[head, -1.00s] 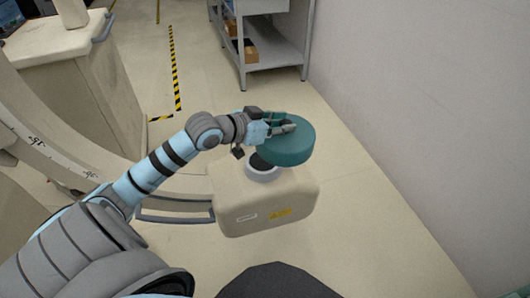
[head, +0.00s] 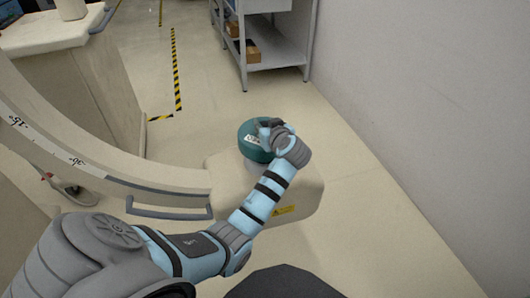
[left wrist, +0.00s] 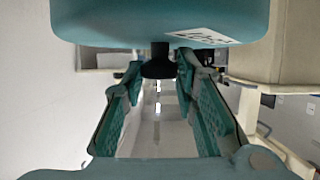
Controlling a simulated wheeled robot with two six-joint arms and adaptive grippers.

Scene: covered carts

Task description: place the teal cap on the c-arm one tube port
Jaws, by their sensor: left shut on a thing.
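The teal cap (head: 253,143) is a thick round disc with a white label, over the far left part of the cream tube housing (head: 306,187) of the c-arm (head: 120,182). My left gripper (head: 269,131) is at the cap's right side in the head view. In the left wrist view the cap (left wrist: 120,22) fills the top, and the left gripper (left wrist: 158,72) is shut on its black knob (left wrist: 159,62). The tube port is hidden behind the cap and my arm. I cannot tell whether the cap touches it. My right gripper is not in view.
A grey metal shelf (head: 277,62) with cardboard boxes stands at the back. A cream cabinet (head: 95,85) is at the back left. A white wall (head: 420,100) runs along the right. Floor between housing and wall is clear.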

